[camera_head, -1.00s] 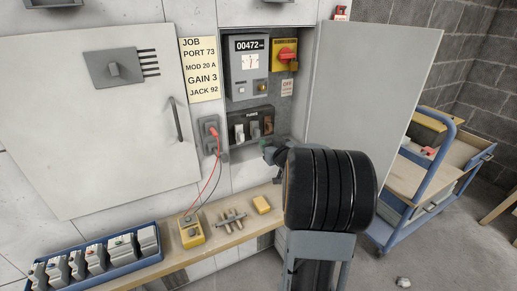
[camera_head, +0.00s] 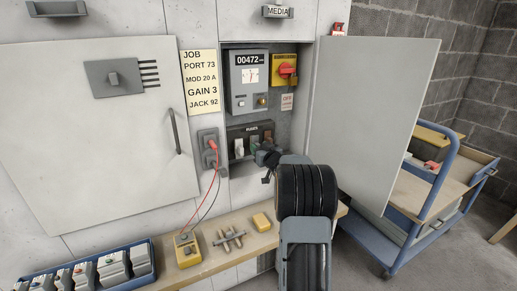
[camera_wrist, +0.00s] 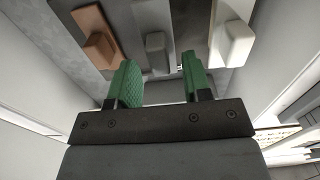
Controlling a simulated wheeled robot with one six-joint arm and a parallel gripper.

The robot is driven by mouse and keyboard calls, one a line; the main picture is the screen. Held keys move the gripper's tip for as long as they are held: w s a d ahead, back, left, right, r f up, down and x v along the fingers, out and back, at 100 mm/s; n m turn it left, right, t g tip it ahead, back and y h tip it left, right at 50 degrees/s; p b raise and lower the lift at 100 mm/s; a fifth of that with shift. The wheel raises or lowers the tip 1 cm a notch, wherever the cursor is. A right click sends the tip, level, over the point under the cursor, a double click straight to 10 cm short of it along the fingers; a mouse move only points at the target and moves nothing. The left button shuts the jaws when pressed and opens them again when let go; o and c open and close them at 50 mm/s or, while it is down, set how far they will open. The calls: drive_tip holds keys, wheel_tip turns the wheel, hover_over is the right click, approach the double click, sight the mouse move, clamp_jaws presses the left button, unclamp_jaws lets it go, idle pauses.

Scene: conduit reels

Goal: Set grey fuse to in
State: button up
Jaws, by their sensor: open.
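The fuse panel (camera_head: 245,130) is a dark box labelled FUSES in the open wall cabinet. It holds a white fuse (camera_head: 239,147), a grey fuse and a brown fuse (camera_head: 267,136) in a row. In the wrist view the grey fuse (camera_wrist: 155,45) is in the middle, with the brown fuse (camera_wrist: 98,48) at left and the white fuse (camera_wrist: 232,42) at right. My gripper (camera_wrist: 160,75) is open and empty; its green fingertips point at the panel, with the grey fuse in the gap between them. In the head view my gripper (camera_head: 266,160) partly hides the panel's lower right.
Above the panel are a meter box (camera_head: 249,78) and a yellow box with a red knob (camera_head: 286,69). An open cabinet door (camera_head: 370,110) stands at right. A plug (camera_head: 210,147) with cables is at left. A shelf (camera_head: 215,255) runs below. A cart (camera_head: 430,215) stands at right.

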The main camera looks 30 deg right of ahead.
drive_tip(key=shift+w+d, duration=0.1)
drive_tip(key=shift+w, duration=0.65)
drive_tip(key=shift+c, duration=0.4)
clamp_jaws()
